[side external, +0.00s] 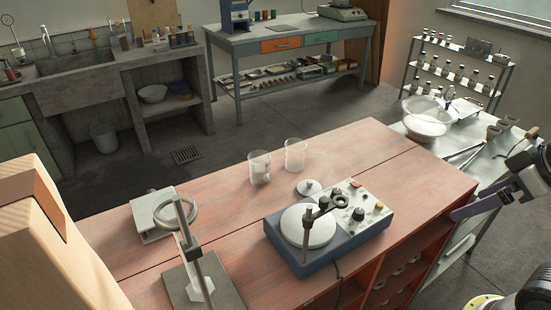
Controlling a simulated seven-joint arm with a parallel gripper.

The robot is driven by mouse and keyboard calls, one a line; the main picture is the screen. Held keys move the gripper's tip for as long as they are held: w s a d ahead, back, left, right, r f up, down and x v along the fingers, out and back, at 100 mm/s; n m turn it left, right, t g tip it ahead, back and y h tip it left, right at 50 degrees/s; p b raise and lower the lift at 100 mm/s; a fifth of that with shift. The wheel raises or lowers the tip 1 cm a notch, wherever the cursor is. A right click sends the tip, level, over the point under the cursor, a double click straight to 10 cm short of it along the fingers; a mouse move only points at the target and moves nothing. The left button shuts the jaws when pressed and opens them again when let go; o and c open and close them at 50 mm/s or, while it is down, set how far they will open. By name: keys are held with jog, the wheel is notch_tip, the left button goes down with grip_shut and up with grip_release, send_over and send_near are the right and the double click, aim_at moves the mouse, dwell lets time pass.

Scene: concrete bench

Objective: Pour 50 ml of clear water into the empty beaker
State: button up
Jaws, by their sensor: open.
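Two clear glass beakers stand upright, side by side and close together, near the far edge of the reddish wooden bench top. The left beaker (260,167) looks a little cloudier in its lower part, which may be water. The right beaker (295,154) looks clear and empty, though the glass makes the contents hard to tell. My gripper (492,180) is at the right edge of the view, partly cut off, beyond the bench's right side. It is open, holds nothing and is well apart from both beakers.
A ring device (165,214) and a stand (205,285) are at left. A glass bowl (427,117) sits on the metal side table.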

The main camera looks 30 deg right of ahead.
jog(key=w+a+r+t, duration=0.1)
jog(key=w+r+t, duration=0.3)
jog(key=w+r, duration=0.5)
jog(key=w+r+t, duration=0.4)
jog(key=w+r, duration=0.2)
jog(key=w, duration=0.7)
jog(key=n+g+y, duration=0.1)
jog(key=n+y, duration=0.4)
send_over(252, 159)
jog(key=s, duration=0.3)
notch_tip(252, 159, down, 25)
jog(key=shift+w+d+f, duration=0.3)
jog(key=shift+d+f, duration=0.1)
jog(key=shift+f, duration=0.2)
notch_tip(252, 159, down, 2)
jog(key=shift+f, duration=0.2)
jog(key=shift+w+a+f, duration=0.3)
jog(key=shift+w+f, duration=0.3)
jog(key=shift+w, duration=0.15)
jog(key=shift+w+a+f, duration=0.25)
jog(key=shift+w, duration=0.3)
